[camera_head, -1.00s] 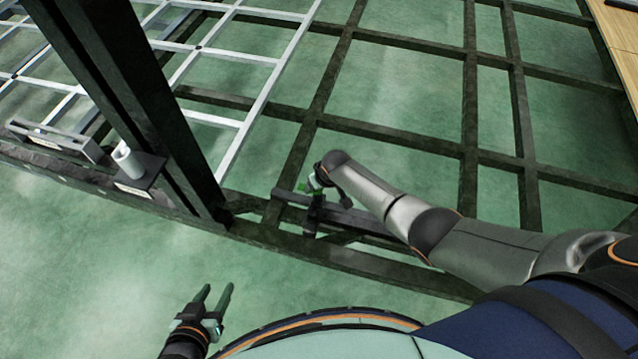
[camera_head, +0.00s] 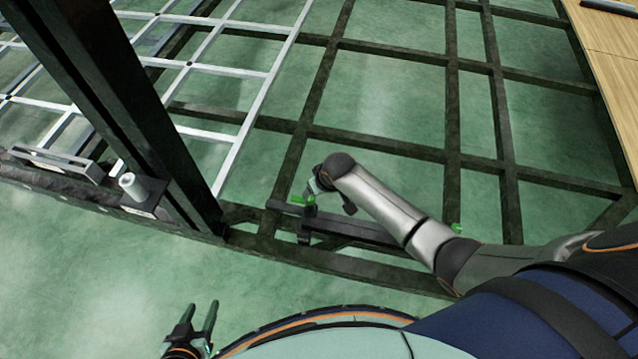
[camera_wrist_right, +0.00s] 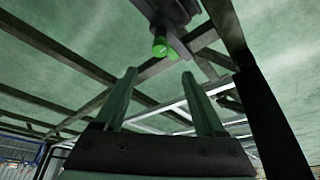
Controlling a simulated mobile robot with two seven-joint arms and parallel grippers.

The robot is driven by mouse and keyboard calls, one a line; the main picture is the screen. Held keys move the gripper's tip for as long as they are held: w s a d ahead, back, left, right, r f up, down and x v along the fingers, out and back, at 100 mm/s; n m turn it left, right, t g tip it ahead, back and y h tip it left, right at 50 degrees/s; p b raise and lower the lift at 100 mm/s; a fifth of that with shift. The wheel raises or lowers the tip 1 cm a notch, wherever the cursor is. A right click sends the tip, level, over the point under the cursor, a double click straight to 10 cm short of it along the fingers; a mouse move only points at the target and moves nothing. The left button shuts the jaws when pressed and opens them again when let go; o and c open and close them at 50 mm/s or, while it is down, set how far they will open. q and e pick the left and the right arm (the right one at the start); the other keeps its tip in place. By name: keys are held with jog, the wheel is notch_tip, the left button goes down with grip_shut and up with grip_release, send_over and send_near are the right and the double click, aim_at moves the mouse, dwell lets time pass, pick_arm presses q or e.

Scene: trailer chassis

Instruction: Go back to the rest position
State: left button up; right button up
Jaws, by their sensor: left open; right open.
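My left gripper (camera_head: 201,306) is at the bottom left of the head view, over bare green floor. Its two fingers are apart with nothing between them. My right arm reaches from the right to the chassis edge, where its hand covers part of a dark bar (camera_head: 360,226). The right gripper's fingers are hard to make out there. In the right wrist view my right gripper (camera_wrist_right: 158,76) is open and empty. Green knobs (camera_wrist_right: 160,46) show just beyond its fingertips, apart from them. In the head view a green part (camera_head: 308,200) is beside the right hand.
The dark chassis frame (camera_head: 375,147) spans the middle. A thick dark post (camera_head: 130,110) rises at the left, near a grey cylinder on a block (camera_head: 134,187). A pale metal grid (camera_head: 250,115) lies upper left. A wooden tabletop (camera_head: 605,60) is upper right. Floor lower left is clear.

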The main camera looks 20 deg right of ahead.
jog(key=shift+s+r, duration=0.15)
jog(key=shift+r, duration=0.15)
dwell(0.4)
jog(key=s+a+t+y+p, duration=0.2)
jog(key=s, duration=0.9)
jog(key=s+d+r+t+p, duration=0.2)
jog(key=s+r, duration=0.4)
jog(key=s, duration=0.3)
jog(key=shift+s+r+t, duration=0.25)
jog(key=shift+t, duration=0.25)
jog(key=shift+c, duration=0.4)
